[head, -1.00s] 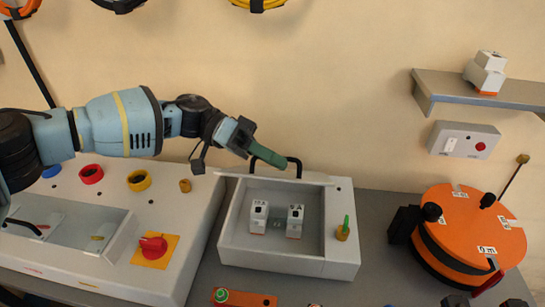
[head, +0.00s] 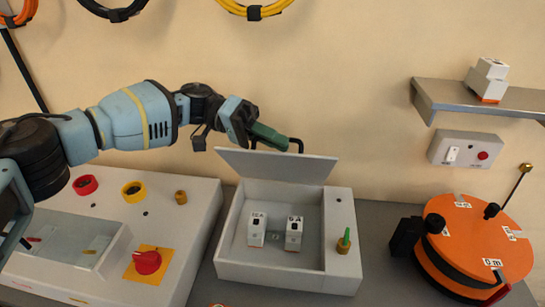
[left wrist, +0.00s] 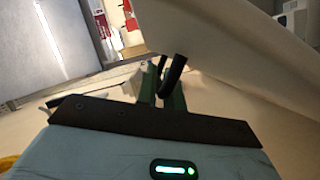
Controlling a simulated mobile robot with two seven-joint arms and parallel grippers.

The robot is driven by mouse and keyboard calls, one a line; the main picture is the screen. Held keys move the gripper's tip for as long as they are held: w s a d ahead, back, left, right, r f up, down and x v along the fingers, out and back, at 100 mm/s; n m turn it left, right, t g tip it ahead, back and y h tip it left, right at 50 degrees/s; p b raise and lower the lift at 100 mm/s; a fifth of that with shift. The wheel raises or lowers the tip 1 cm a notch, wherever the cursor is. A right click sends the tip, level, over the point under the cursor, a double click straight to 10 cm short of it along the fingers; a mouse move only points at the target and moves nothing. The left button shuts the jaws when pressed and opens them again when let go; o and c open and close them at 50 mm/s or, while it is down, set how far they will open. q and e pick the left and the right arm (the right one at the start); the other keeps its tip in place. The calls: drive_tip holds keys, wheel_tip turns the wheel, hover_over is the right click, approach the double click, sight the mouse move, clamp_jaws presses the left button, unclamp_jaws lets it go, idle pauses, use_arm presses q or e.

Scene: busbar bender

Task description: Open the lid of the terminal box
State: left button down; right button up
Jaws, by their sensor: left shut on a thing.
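The terminal box (head: 297,281) is a light grey box on the bench in the middle of the head view. Its lid (head: 275,165) stands raised along the back edge, tilted, with its inner face showing. Inside are two white blocks (head: 256,229) (head: 294,233). My left gripper (head: 272,138), with green fingers, is behind the lid's top edge. It is shut on the black lid handle (head: 295,143), which also shows between the fingers in the left wrist view (left wrist: 173,76). My right gripper is not in view.
A grey panel (head: 100,253) with a red knob (head: 147,261) stands left of the box. An orange reel (head: 475,243) is at the right. A shelf (head: 475,97) and a switch box (head: 465,150) are on the wall. A green-tipped tool (head: 344,241) stands on the box's right side.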

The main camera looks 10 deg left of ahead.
use_arm(q)
drive_tip(key=shift+w+r, duration=0.25)
drive_tip(key=shift+w, duration=0.65)
drive_tip(key=shift+w+r+b, duration=0.2)
drive_tip(key=shift+r+b, duration=0.05)
drive_tip(key=shift+b, duration=0.05)
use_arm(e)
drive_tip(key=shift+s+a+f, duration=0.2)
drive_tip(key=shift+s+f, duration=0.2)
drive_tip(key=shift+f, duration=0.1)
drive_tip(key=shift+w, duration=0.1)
use_arm(q)
drive_tip(key=c, duration=1.5)
unclamp_jaws()
